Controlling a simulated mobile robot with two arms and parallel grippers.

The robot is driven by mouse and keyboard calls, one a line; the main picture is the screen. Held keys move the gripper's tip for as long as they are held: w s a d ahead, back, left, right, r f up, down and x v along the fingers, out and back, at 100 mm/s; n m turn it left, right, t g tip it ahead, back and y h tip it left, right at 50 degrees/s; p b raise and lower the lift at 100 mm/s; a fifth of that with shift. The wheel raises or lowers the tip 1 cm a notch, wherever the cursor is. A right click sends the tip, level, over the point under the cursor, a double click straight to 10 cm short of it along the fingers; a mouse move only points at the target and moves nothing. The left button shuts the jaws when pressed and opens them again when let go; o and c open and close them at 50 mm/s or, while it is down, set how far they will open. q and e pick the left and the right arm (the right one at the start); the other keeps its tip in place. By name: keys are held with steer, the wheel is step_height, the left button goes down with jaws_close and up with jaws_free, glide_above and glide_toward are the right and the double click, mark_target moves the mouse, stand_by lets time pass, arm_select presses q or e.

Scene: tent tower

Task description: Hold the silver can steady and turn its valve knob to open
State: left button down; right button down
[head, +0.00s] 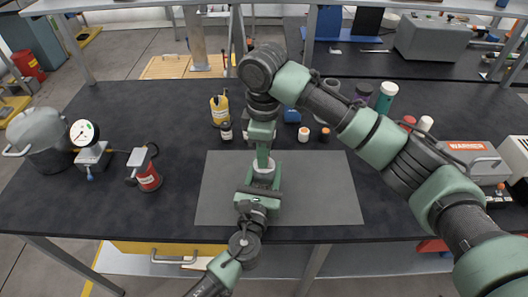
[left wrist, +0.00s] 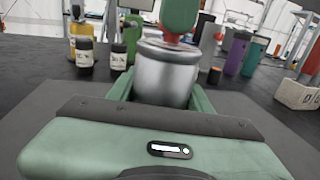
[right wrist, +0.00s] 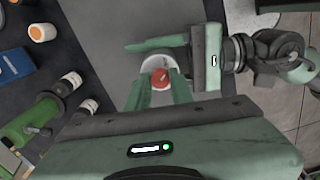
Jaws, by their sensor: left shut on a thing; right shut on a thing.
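The silver can (left wrist: 167,75) stands upright between the fingers of my left gripper, which is shut around its body. In the head view the can (head: 264,171) is mostly hidden by my grippers. The red valve knob (right wrist: 162,79) is on top of the can. My right gripper (head: 263,158) comes down from above and is shut on the knob, with a finger on each side of it in the right wrist view. The left wrist view shows only a little red of the knob below the right gripper's finger. My left gripper (head: 262,182) reaches in low from the front.
The can is over a grey mat (head: 325,195) on the black table. Behind it are a yellow bottle (head: 219,108), small jars and a purple bottle (head: 362,93).

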arm_select(q)
steer(key=shift+f, duration=0.1)
arm_select(e)
steer(key=shift+w+n, duration=0.1)
steer(key=shift+n, duration=0.8)
steer(key=c, duration=1.2)
jaws_free()
steer(key=shift+c, duration=0.2)
step_height(320, 180, up, 12)
